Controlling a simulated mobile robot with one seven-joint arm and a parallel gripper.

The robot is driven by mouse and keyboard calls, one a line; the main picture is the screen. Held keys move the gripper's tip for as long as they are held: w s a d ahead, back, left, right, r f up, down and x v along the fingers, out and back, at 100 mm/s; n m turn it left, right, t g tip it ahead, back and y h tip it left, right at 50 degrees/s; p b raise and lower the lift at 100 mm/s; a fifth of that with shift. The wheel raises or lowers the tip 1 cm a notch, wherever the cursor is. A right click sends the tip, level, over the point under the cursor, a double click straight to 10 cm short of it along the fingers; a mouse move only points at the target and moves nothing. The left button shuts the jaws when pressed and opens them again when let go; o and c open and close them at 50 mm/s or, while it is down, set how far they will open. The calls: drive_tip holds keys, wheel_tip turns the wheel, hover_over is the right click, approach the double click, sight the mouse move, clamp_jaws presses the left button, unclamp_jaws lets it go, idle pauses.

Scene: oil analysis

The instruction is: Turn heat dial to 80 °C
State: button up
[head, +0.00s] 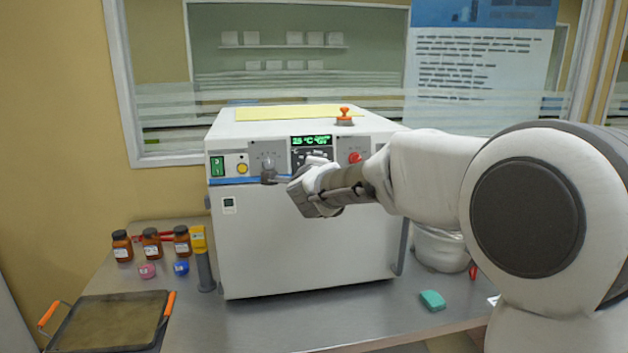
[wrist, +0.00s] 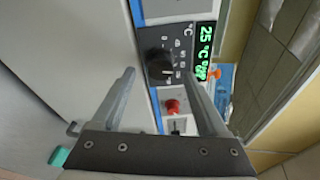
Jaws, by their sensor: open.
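The heat dial (wrist: 158,65) is a round black knob on a dark panel with white marks, below the green display (wrist: 205,50). The display reads 25 °C, with smaller green text beside it. In the head view the display (head: 311,140) shows on the front of a white machine (head: 300,245), and my gripper covers much of the dial panel below it. My gripper (head: 292,176) is open and empty in front of the panel. In the wrist view the dial lies ahead, between the fingertips of my gripper (wrist: 160,74). I see no contact; the remaining gap is hard to judge.
A red knob (head: 355,157) sits right of the display and a grey knob (head: 267,161) left of it. A green switch (head: 217,165) and yellow button (head: 242,168) are further left. Brown bottles (head: 151,243) and a tray (head: 112,322) stand on the bench at left.

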drive_tip(key=v, duration=1.5)
drive_tip(key=shift+s, duration=0.2)
drive_tip(key=shift+r, duration=0.1)
drive_tip(key=s+d+f+n+g+p, duration=0.2)
drive_tip(key=s+d+f+n+g, duration=0.2)
drive_tip(key=s+d+n, duration=0.5)
drive_tip(key=s+d+f+n+g+h+p, duration=0.1)
drive_tip(key=s+d+f+n+g+p, duration=0.2)
drive_tip(key=s+d+n, duration=0.7)
drive_tip(key=s+f+g, duration=0.2)
drive_tip(key=s+g, duration=0.1)
drive_tip(key=s, duration=0.4)
drive_tip(key=shift+f, duration=0.2)
drive_tip(key=shift+a, duration=0.1)
